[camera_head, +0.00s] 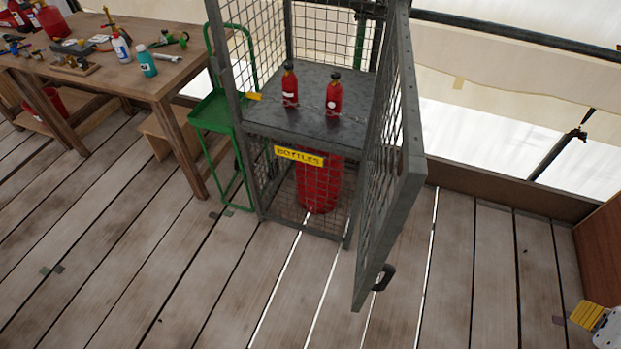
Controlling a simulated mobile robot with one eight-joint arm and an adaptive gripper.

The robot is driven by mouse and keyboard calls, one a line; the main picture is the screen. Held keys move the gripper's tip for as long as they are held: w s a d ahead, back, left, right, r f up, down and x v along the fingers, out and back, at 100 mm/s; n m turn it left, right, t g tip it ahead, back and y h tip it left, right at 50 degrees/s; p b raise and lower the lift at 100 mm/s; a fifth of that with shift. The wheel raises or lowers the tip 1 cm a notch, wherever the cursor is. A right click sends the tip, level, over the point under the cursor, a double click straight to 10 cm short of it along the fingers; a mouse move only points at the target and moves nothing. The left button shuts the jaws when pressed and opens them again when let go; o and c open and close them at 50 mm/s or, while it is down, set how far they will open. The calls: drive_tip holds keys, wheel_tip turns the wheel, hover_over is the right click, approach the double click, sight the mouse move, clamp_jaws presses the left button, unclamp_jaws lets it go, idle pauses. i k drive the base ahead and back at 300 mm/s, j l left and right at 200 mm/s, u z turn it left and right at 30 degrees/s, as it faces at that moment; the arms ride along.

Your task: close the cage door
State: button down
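The wire-mesh cage (263,130) stands on the plank floor, with a yellow "BOTTLES" label (299,156) on its front. Its door (388,165) is a grey frame with mesh, hinged at the cage's right side. The door stands open, swung out toward the camera, so the cage front is uncovered. A dark handle (383,277) sits low near the door's free edge. Two small red bottles (334,95) (290,87) stand on the cage shelf, and a large red cylinder (318,187) stands below it.
A wooden workbench (130,78) with bottles and tools is at upper left. A brown panel (603,248) and a yellow ridged object (587,315), unclear, are at right. The floor before the door is clear.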

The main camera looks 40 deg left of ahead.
sight(384, 232)
drive_tip(key=i+u, duration=0.15)
drive_tip(key=u, duration=0.3)
drive_tip(key=i+l+u, duration=0.15)
drive_tip(key=u, duration=0.3)
drive_tip(key=i+l+u, duration=0.1)
drive_tip(key=l+u, duration=0.15)
drive_tip(key=u, duration=0.2)
drive_tip(key=i+l+u, duration=0.1)
drive_tip(key=u, duration=0.35)
drive_tip(key=l+u, duration=0.3)
drive_tip(key=u, duration=0.15)
drive_tip(key=k+j+u, duration=0.1)
drive_tip(key=j, duration=0.2)
drive_tip(key=k+j, duration=0.2)
drive_tip(key=k+j+u, duration=0.15)
drive_tip(key=j, duration=0.25)
